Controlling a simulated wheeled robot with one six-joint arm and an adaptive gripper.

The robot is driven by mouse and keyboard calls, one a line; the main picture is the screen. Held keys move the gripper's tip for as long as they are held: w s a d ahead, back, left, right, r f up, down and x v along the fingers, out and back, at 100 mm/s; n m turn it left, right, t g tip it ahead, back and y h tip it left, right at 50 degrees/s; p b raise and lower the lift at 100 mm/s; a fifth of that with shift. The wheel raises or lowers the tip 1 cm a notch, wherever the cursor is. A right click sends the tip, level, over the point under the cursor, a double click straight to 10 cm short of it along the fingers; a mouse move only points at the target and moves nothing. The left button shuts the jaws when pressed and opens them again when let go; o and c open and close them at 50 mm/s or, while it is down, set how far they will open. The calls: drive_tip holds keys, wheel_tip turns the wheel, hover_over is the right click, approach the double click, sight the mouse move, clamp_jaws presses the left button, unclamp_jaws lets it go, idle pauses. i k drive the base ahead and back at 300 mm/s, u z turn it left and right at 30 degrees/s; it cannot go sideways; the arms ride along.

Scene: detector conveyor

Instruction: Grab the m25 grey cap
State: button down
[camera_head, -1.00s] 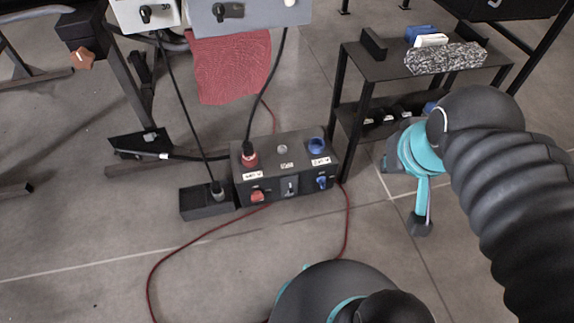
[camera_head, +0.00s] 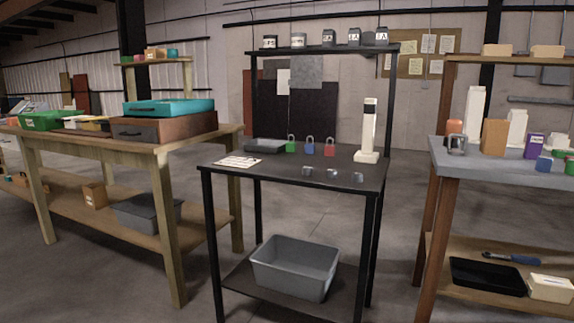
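Several small grey pieces sit near the front of a black table (camera_head: 270,182) in the middle. They are a left piece (camera_head: 307,171), a middle piece (camera_head: 333,173) and a right piece (camera_head: 358,177). They may be caps, but they are too small to tell, and no m25 marking can be read. My gripper is not in view.
Green (camera_head: 291,146), blue (camera_head: 310,148) and red (camera_head: 329,149) padlocks stand behind them, with a white upright device (camera_head: 368,135) at right. A grey bin (camera_head: 294,268) sits below. A wooden bench (camera_head: 75,138) stands left, a grey-topped one (camera_head: 490,168) right.

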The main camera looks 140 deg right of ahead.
sight(356, 177)
drive_tip(key=k, duration=1.05)
drive_tip(key=z, duration=4.9)
drive_tip(key=i, duration=1)
drive_tip(key=z, duration=0.05)
